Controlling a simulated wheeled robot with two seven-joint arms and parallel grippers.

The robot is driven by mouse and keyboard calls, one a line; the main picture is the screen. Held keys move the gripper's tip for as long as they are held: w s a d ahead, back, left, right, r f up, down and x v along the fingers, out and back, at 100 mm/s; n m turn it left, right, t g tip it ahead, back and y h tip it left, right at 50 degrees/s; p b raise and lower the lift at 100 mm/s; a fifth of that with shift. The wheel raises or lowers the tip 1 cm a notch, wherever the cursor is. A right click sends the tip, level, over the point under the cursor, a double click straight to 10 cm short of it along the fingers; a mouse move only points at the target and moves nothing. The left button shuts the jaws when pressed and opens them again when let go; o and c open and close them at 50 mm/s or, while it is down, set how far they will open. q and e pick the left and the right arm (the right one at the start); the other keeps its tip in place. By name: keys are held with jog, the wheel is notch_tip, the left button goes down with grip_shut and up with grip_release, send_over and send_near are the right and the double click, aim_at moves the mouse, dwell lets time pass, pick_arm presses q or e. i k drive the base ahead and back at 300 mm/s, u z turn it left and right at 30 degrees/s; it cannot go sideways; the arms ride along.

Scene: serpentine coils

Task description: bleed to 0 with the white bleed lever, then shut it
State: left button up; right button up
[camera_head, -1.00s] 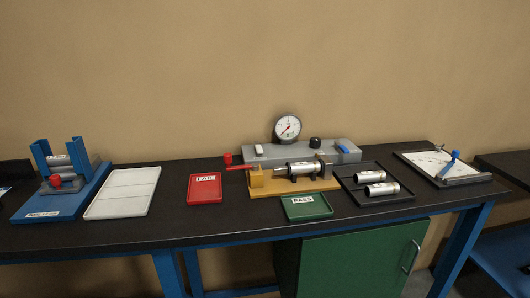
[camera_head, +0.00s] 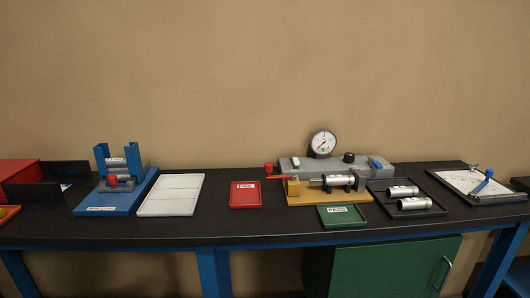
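The white bleed lever (camera_head: 295,161) sits at the left end of the grey test block (camera_head: 335,166). A round pressure gauge (camera_head: 323,142) stands on the back of the block; its red needle is too small to read. A black knob (camera_head: 349,157) and a blue lever (camera_head: 376,163) are on the right part of the block. A silver cylinder (camera_head: 338,181) lies in the yellow fixture (camera_head: 310,199) in front, with a red-handled clamp (camera_head: 277,172) at its left. Neither of my grippers shows in this view.
A red FAIL tray (camera_head: 245,202) and green PASS tray (camera_head: 342,223) lie in front. A dark tray (camera_head: 376,190) holds two cylinders. A white tray (camera_head: 170,205), blue stand (camera_head: 110,206) and clipboard (camera_head: 465,182) flank them. The bench (camera_head: 220,230) is bare along its front edge.

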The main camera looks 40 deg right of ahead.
aim_at(294, 159)
jog(key=i, duration=0.5)
jog(key=z, duration=0.9)
